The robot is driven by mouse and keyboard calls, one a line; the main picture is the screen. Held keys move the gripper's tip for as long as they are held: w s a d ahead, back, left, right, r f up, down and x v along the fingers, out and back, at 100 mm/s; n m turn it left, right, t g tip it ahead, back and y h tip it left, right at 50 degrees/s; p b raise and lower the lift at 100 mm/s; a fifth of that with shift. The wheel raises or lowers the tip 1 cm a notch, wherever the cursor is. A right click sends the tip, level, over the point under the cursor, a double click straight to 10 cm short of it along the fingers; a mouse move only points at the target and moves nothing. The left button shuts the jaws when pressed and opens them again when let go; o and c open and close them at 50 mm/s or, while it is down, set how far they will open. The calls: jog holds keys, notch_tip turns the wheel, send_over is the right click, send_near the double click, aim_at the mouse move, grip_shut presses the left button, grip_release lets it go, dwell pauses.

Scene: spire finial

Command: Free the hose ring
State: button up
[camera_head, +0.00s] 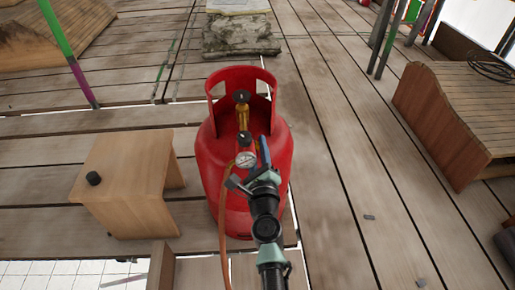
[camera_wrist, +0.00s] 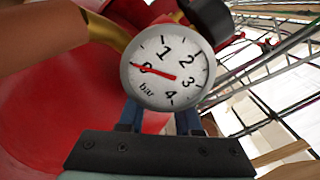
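A red gas cylinder (camera_head: 215,165) stands upright on the planks, with a regulator and gauge (camera_head: 245,159) at its top. In the wrist view the gauge (camera_wrist: 163,72) fills the middle, its red needle at 0 bar. An orange-brown hose (camera_head: 224,230) runs down the cylinder's front; in the wrist view the hose (camera_wrist: 40,38) enters from the left and meets a brass collar (camera_wrist: 107,32). I cannot make out a separate ring. My gripper (camera_head: 254,166) is at the regulator; its blue fingers stand apart, but the gauge hides their tips and whatever is between them.
Folded sacking (camera_head: 240,36) lies behind. Planks between cylinder and bench are mostly clear.

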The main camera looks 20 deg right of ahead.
jog(key=shift+c, duration=0.3)
grip_shut()
jog(key=n, duration=0.2)
jog(key=r+n, duration=0.1)
jog(key=shift+s+d+r+n+p, duration=0.1)
jog(key=shift+s+d+n+p, duration=0.05)
jog(key=shift+d+n+p, duration=0.25)
jog(key=n, duration=0.1)
jog(key=r+n, duration=0.1)
jog(key=n, duration=0.1)
jog(key=shift+d+r+n+p, duration=0.15)
jog(key=shift+r+n+p, duration=0.05)
jog(key=shift+n+p, duration=0.1)
jog(key=n, duration=0.1)
jog(key=r+n, duration=0.1)
jog(key=n, duration=0.2)
jog(key=shift+r+p, duration=0.25)
jog(key=shift+p, duration=0.15)
jog(key=shift+a+r+n, duration=0.15)
jog(key=shift+r+n, duration=0.1)
jog(key=shift+n, duration=0.5)
jog(key=shift+a+r+n, duration=0.1)
jog(key=shift+r+n, duration=0.1)
jog(key=shift+n, duration=0.55)
